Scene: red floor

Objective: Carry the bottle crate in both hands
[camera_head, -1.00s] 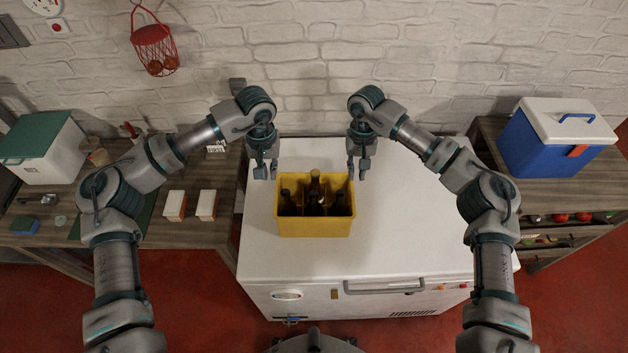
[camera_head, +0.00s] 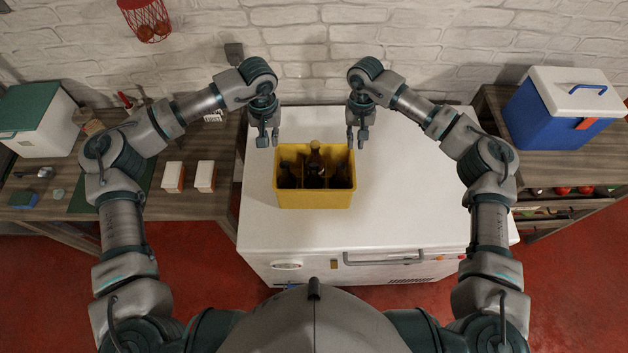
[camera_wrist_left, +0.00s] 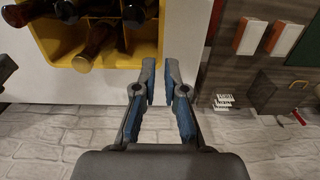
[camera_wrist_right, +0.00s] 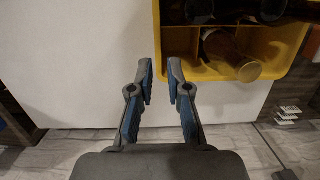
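The yellow bottle crate (camera_head: 314,199) stands upright on a white chest-like unit (camera_head: 410,200). Several dark brown bottles (camera_head: 315,162) stand in its compartments. My left gripper (camera_head: 265,140) is at the crate's far left corner, with a narrow gap between its empty fingers. My right gripper (camera_head: 357,142) is at the far right corner, also slightly open and empty. The left wrist view shows the crate's yellow wall (camera_wrist_left: 143,52) beside the fingertips (camera_wrist_left: 160,72), apart from them.
A white brick wall (camera_head: 310,60) rises behind the unit. A wooden bench with a green-lidded box (camera_head: 38,125) is at left. A blue cooler (camera_head: 560,115) stands on a shelf at right. The unit's top is clear right of the crate.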

